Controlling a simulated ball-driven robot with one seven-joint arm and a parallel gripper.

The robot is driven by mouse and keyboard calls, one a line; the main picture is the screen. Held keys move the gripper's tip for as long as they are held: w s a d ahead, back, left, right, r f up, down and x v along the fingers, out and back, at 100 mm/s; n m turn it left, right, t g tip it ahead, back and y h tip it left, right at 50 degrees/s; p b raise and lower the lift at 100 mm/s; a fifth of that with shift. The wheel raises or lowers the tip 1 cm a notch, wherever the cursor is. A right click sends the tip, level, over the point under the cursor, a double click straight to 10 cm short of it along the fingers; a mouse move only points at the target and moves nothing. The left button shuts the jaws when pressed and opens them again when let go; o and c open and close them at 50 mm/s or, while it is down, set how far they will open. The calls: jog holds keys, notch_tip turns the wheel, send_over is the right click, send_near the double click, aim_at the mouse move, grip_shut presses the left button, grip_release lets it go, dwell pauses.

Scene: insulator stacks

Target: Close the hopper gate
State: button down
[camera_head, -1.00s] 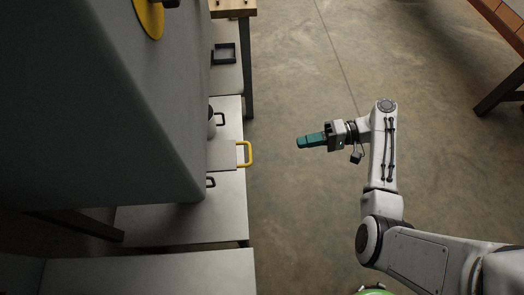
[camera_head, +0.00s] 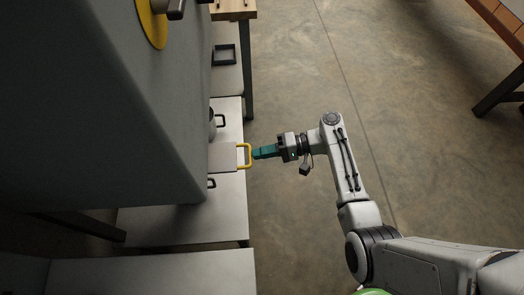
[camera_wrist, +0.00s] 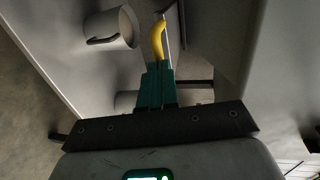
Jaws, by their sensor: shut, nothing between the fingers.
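The hopper gate is a flat grey plate (camera_head: 222,157) sticking out from under the large grey hopper (camera_head: 120,110) in the head view. It ends in a yellow handle (camera_head: 246,156). My gripper (camera_head: 254,153) has teal fingers, shut and empty, with the tips at the outer side of the handle. In the wrist view the yellow handle (camera_wrist: 158,40) is straight ahead of my gripper (camera_wrist: 157,68). The fingertips touch or nearly touch it; I cannot tell which. The inner part of the gate is hidden under the hopper.
A bench with a pale top (camera_head: 190,222) runs beneath the hopper. Mugs with dark handles stand on either side of the gate, one a light mug (camera_wrist: 108,28) in the wrist view. A dark square frame (camera_head: 225,55) lies farther back. The concrete floor at right is open.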

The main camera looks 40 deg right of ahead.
aim_at(233, 156)
jog(key=x, duration=0.2)
jog(key=r+x, duration=0.1)
jog(key=x, duration=0.4)
jog(key=shift+w+a+r, duration=0.25)
jog(key=shift+w+a, duration=0.05)
jog(key=shift+a, duration=0.05)
jog(key=shift+w+a+r, duration=0.1)
jog(key=shift+w+a, duration=0.05)
jog(key=shift+a, duration=0.2)
